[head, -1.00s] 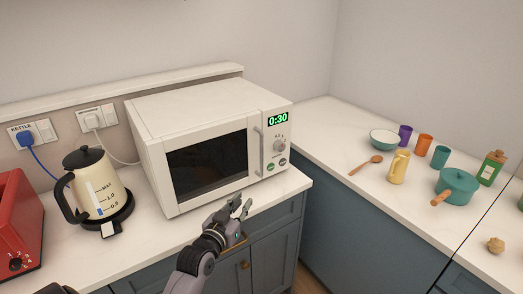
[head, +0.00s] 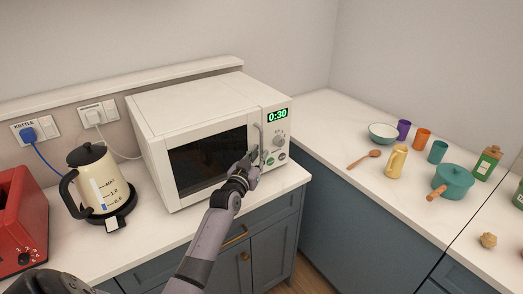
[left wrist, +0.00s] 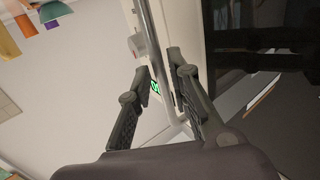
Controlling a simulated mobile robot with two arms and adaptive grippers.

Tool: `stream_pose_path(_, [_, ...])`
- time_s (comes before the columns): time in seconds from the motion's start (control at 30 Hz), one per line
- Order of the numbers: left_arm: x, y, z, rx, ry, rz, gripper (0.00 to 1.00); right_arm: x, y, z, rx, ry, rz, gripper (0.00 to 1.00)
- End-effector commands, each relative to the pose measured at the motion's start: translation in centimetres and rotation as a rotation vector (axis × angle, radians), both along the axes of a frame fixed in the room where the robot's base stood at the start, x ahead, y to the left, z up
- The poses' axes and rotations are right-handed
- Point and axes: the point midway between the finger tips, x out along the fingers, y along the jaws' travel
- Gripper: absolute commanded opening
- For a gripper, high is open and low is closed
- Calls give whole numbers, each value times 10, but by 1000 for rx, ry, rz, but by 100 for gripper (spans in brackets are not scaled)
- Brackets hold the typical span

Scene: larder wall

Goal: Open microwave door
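The white microwave (head: 185,95) stands on the counter, with its dark-windowed door (head: 207,155) shut. The vertical grey door handle (head: 263,133) is at the door's right side, next to the control panel. My left gripper (head: 254,155) is in front of the lower part of the handle and partly covers it. In the left wrist view, the handle bar (left wrist: 150,45) runs between the two spread fingers of my left gripper (left wrist: 157,65). The fingers are open, and a gap shows between them and the bar. My right gripper is not in view.
A cream kettle (head: 93,178) and a red toaster (head: 18,215) stand left of the microwave. On the right counter are a bowl (head: 383,133), several cups, a wooden spoon (head: 365,158) and a teal pot (head: 455,181). A narrow counter strip is free before the microwave.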

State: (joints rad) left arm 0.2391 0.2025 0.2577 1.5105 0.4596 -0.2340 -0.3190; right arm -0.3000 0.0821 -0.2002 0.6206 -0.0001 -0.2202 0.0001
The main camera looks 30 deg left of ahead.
Motion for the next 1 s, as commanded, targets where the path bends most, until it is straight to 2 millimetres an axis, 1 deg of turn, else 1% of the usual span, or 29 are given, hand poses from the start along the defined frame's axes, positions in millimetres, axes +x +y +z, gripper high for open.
stream_pose_path(0.03, [7,1,0,0,1,0,19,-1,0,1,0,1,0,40])
stream_pose_path(0.2, [20,4,0,0,0,0,19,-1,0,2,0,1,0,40])
stream_pose_path(0.53, [23,5,-1,0,1,0,19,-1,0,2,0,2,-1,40])
stream_pose_path(0.57, [23,5,-1,0,1,0,18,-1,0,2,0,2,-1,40])
stream_pose_path(0.83, [23,5,-1,0,1,0,0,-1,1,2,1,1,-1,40])
stream_pose_path(1.0, [23,5,-1,0,1,0,0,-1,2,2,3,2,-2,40])
